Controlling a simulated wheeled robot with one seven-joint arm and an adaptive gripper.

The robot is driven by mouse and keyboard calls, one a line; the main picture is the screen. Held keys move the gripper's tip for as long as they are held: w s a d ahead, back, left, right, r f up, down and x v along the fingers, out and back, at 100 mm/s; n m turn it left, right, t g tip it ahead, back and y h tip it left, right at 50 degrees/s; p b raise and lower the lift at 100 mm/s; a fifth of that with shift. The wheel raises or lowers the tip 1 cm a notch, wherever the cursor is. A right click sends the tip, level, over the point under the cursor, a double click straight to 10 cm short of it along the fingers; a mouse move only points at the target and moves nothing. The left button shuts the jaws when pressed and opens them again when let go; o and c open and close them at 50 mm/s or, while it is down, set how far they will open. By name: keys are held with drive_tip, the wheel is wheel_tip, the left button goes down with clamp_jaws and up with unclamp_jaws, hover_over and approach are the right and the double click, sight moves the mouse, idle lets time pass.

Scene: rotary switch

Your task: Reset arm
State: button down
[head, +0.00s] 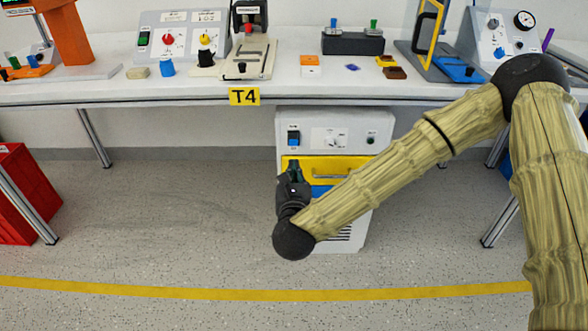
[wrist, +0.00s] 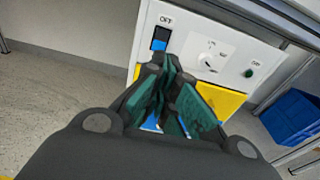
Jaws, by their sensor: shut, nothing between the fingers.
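My gripper (head: 295,168) is in front of the white cabinet (head: 362,215) under the bench in the head view. Its fingers are shut and hold nothing. In the wrist view the green-padded fingertips of my gripper (wrist: 172,75) point at the cabinet front, below the blue-and-black switch (wrist: 159,41). That switch also shows at the panel's left in the head view (head: 294,137). A white rotary knob (head: 332,139) sits mid-panel, and it also shows in the wrist view (wrist: 211,61). I cannot tell whether the fingers touch the cabinet. My arm covers part of the yellow drawer front (head: 345,163).
The white bench (head: 180,92) with a T4 label (head: 244,96) overhangs the cabinet and carries several devices. Metal bench legs (head: 95,138) stand at both sides. A red box (head: 25,190) is at the left. A blue crate (wrist: 292,117) is at the right. The floor in front is clear.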

idle(0.3)
drive_tip(key=s+d+f+n+g+y, duration=0.1)
drive_tip(key=s+f+n+g, duration=0.2)
drive_tip(key=s+f+n, duration=0.45)
drive_tip(key=s+d+f+n+g+y, duration=0.1)
drive_tip(key=s+d+f+n+g, duration=0.3)
drive_tip(key=f, duration=0.6)
drive_tip(key=s+a+f+n+g+y, duration=0.1)
drive_tip(key=s+f+n, duration=0.3)
drive_tip(key=f+n, duration=0.4)
drive_tip(key=s+d+f+n+g+h, duration=0.1)
drive_tip(key=s+d+f+n+g, duration=0.3)
drive_tip(key=s+d, duration=0.35)
drive_tip(key=s+d+f+n+g+h, duration=0.15)
drive_tip(key=s+d+f+n, duration=0.25)
drive_tip(key=s+d+n, duration=0.4)
drive_tip(key=s+d+f+n+g+h, duration=0.1)
drive_tip(key=s+d+f+n+g, duration=0.35)
drive_tip(key=s, duration=0.45)
wheel_tip(320, 180, up, 31)
drive_tip(key=t+p, duration=0.1)
drive_tip(key=p, duration=3)
drive_tip(key=shift+a+r+m, duration=0.2)
drive_tip(key=shift+a+m, duration=0.05)
drive_tip(key=shift+m, duration=0.05)
drive_tip(key=shift+w, duration=0.15)
